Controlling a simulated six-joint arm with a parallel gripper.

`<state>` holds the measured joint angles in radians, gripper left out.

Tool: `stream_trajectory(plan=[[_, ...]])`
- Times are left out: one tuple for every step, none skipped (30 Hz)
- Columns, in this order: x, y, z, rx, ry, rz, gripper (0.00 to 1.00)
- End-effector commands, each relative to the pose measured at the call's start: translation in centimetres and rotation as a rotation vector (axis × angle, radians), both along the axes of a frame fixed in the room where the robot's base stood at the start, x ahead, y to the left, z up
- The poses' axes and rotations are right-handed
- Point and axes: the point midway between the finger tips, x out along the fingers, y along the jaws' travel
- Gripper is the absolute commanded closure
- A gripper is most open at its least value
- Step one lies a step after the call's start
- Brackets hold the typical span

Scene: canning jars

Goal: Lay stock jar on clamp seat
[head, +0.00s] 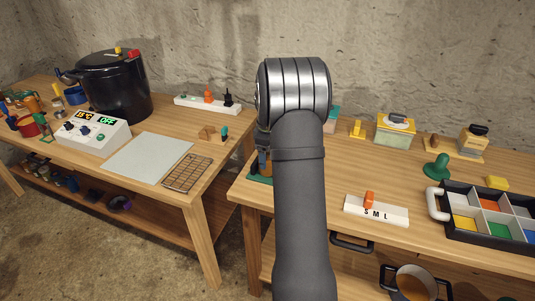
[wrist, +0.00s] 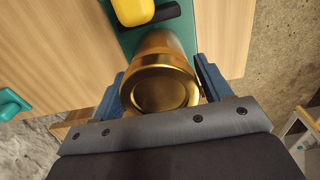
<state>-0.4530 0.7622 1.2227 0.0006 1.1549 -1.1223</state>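A gold jar with a round ringed lid (wrist: 160,90) lies between the two blue fingers of my gripper (wrist: 162,82) in the wrist view. The fingers press close against both sides of the lid end, so my gripper appears shut on the jar. The jar's far end points toward a green base plate (wrist: 127,38), which carries a yellow part (wrist: 133,10) and a black bar (wrist: 165,16). Whether the jar touches the plate cannot be told.
The right bench (head: 375,180) holds a white S M L block (head: 376,211), a green knobbed piece (head: 437,168) and a black divided tray (head: 459,235). The left bench holds a black pot (head: 113,90), a control box (head: 92,135) and a wire rack (head: 187,173). A floor gap separates the benches.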

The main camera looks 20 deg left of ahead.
Motion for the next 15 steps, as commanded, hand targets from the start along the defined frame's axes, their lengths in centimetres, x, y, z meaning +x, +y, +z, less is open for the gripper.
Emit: stream_trajectory(plan=[[0.0, 0.0, 0.1, 0.000, -0.001, 0.000, 0.19], [0.0, 0.0, 0.1, 0.000, 0.000, 0.000, 0.15], [0.0, 0.0, 0.1, 0.000, 0.000, 0.000, 0.15], [0.0, 0.0, 0.1, 0.000, 0.000, 0.000, 0.15], [0.0, 0.0, 0.1, 0.000, 0.000, 0.000, 0.15], [0.0, 0.0, 0.1, 0.000, 0.000, 0.000, 0.15], [0.0, 0.0, 0.1, 0.000, 0.000, 0.000, 0.15], [0.0, 0.0, 0.1, 0.000, 0.000, 0.000, 0.15], [0.0, 0.0, 0.1, 0.000, 0.000, 0.000, 0.15], [0.0, 0.0, 0.1, 0.000, 0.000, 0.000, 0.15], [0.0, 0.0, 0.2, 0.000, -0.001, 0.000, 0.15], [0.0, 0.0, 0.4, 0.000, -0.001, 0.000, 0.15], [0.0, 0.0, 0.7, 0.001, -0.001, 0.000, 0.15], [0.0, 0.0, 1.0, 0.000, -0.001, 0.000, 0.15], [0.0, 0.0, 1.5, 0.001, -0.002, 0.000, 0.15]])
